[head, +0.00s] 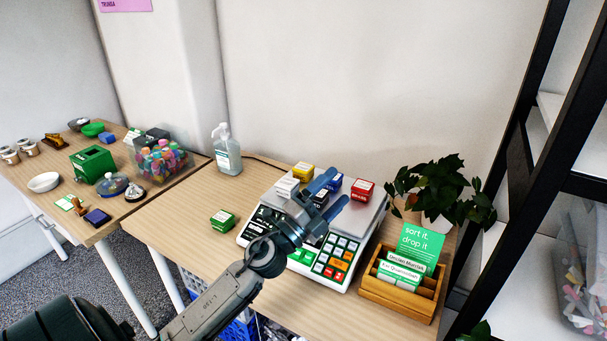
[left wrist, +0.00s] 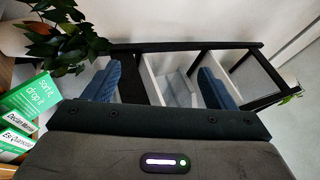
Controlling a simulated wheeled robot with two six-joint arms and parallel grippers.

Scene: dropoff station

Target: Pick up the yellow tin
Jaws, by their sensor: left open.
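The yellow tin (head: 303,171) sits at the back of the scale's weighing plate in the head view, with a white label on its top. A white tin (head: 287,187) is just in front of it, a blue tin (head: 333,183) to its right and a red tin (head: 362,190) further right. My left gripper (head: 334,195) is open and empty, over the scale (head: 350,241) and in front of the tins, hiding part of the plate. In the left wrist view its blue fingers (left wrist: 158,88) are apart, facing the shelf, and no tin shows. My right gripper is not in view.
A green tin (head: 222,221) lies left of the scale. A sanitizer bottle (head: 227,150) stands behind it. A wooden card box (head: 403,291) and a potted plant (head: 440,190) stand right of the scale. A black-framed shelf (head: 524,130) rises at the right.

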